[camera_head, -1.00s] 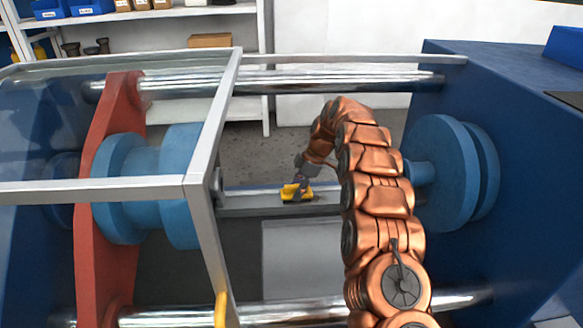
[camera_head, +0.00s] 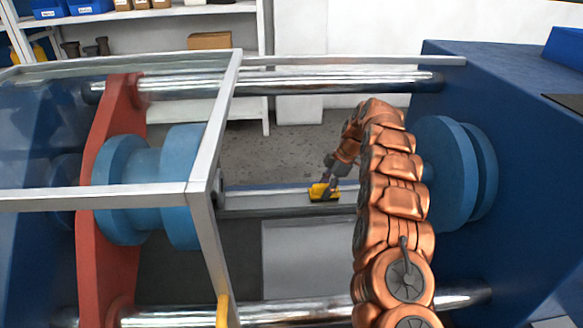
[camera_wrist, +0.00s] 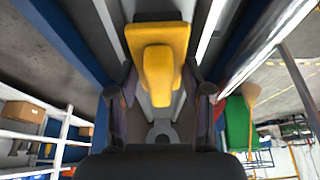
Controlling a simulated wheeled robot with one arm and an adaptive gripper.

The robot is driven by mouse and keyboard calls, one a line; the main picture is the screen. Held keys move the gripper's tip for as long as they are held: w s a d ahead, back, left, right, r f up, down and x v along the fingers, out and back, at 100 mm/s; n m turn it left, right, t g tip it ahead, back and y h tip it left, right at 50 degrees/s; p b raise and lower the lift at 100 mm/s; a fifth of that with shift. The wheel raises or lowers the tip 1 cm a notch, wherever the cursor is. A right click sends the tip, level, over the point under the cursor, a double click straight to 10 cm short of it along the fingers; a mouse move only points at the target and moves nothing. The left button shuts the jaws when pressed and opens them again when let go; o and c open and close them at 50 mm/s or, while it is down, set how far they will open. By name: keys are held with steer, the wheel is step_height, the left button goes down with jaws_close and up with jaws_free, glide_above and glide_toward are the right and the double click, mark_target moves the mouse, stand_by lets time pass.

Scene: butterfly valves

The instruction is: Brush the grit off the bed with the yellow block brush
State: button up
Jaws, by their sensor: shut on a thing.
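The yellow block brush (camera_head: 323,193) is in my gripper (camera_head: 334,177), low over the grey bed (camera_head: 262,200) between the blue flanges. In the wrist view the brush (camera_wrist: 158,60) fills the space between the two dark fingers of my gripper (camera_wrist: 160,95), which are shut on its yellow grip. Dark bristles show along the brush's far edge. The brush appears to be at or just above the bed surface; I cannot tell if it touches. I cannot make out any grit on the bed.
A framed clear guard (camera_head: 210,130) stands left of the brush, with a red plate (camera_head: 100,200) behind it. Polished bars (camera_head: 300,80) run across the back and front. A blue flange (camera_head: 445,180) and blue housing (camera_head: 520,130) stand at the right, close to my arm.

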steer(key=shift+d, duration=0.45)
steer(key=shift+r+p, duration=0.25)
steer(key=shift+p, duration=0.45)
steer(key=shift+a+f+b, duration=0.35)
steer(key=shift+a+b, duration=0.2)
steer(key=shift+a, duration=0.25)
steer(key=shift+a+b, duration=1)
steer(key=shift+a, duration=4.25)
step_height(320, 180, up, 8)
steer(key=p, duration=0.1)
steer(key=shift+r, duration=0.25)
